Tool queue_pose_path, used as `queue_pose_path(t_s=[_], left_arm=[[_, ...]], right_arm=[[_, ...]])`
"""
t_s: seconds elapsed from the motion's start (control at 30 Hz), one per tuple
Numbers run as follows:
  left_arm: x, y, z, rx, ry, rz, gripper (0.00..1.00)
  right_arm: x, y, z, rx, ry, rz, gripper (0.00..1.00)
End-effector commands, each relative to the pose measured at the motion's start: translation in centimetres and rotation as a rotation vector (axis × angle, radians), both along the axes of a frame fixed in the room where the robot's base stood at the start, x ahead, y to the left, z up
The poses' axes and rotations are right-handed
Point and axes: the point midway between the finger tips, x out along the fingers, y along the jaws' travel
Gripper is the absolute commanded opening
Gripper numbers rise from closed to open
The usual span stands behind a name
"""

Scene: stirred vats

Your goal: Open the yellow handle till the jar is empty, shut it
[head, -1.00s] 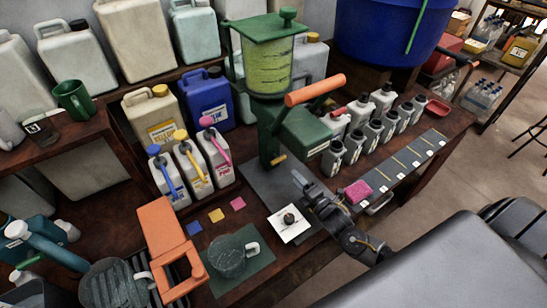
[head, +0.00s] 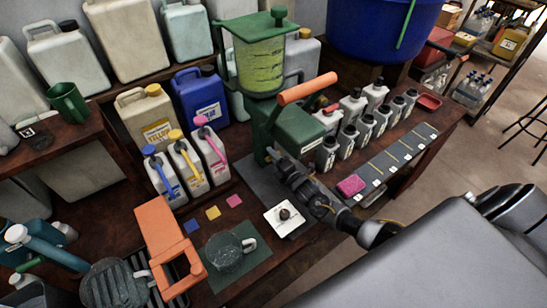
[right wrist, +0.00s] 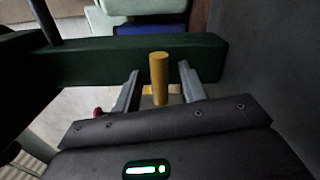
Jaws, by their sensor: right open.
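The jar (head: 260,72) is a clear vessel of yellow-green liquid, held in a green frame with a lid at the top centre of the head view. My right gripper (head: 277,160) is at the green stand (head: 262,135) below it. In the right wrist view the yellow handle (right wrist: 159,80) is a short peg standing out from a dark green beam (right wrist: 100,62). My open right fingers lie on either side of it, with visible gaps. In the head view my gripper hides the handle. My left gripper is not in view.
An orange lever (head: 306,89) juts out above my right gripper. Several small bottles (head: 350,138) stand to its right. A white pad (head: 285,219) with a dark knob, a clear mug (head: 226,252) and an orange hinged frame (head: 166,245) are in front. Jugs (head: 187,163) stand left.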

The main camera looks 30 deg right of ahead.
Motion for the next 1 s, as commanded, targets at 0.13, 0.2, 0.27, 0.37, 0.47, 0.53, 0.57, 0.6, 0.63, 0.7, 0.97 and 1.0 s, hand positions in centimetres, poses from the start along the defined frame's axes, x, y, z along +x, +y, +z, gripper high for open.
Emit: queue_pose_path(t_s=[0.13, 0.2, 0.27, 0.37, 0.47, 0.53, 0.57, 0.6, 0.63, 0.7, 0.97, 1.0], left_arm=[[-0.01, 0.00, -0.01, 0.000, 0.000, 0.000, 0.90], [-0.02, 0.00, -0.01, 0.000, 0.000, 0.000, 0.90], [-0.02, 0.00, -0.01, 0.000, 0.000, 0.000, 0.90], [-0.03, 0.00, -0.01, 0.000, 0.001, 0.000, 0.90], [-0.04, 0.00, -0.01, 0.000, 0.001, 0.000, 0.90], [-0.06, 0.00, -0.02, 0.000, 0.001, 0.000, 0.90], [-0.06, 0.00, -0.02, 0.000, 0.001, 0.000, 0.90], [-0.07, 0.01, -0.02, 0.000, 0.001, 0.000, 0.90], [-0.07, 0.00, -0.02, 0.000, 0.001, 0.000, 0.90], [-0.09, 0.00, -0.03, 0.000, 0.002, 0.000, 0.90], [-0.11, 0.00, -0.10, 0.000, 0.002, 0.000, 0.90], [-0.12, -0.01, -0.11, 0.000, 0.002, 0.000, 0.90]], right_arm=[[-0.02, -0.01, -0.01, 0.000, 0.000, 0.000, 0.37], [-0.03, -0.02, -0.01, 0.000, 0.000, 0.000, 0.28], [-0.03, -0.02, -0.01, 0.000, 0.000, 0.000, 0.20], [-0.04, -0.03, -0.01, 0.000, 0.000, 0.000, 0.07], [-0.03, -0.04, -0.01, 0.000, 0.000, 0.000, 0.00], [-0.04, -0.05, -0.01, 0.000, 0.000, 0.000, 0.00], [-0.04, -0.05, -0.01, -0.001, 0.000, 0.000, 0.00], [-0.04, -0.05, -0.01, -0.003, 0.000, 0.000, 0.00], [-0.04, -0.05, -0.01, -0.005, -0.001, 0.000, 0.00], [-0.04, -0.06, -0.01, -0.014, -0.002, 0.000, 0.00], [-0.02, -0.08, -0.01, -0.127, -0.018, 0.000, 0.00], [-0.01, -0.05, -0.01, -0.155, -0.021, 0.001, 0.00]])
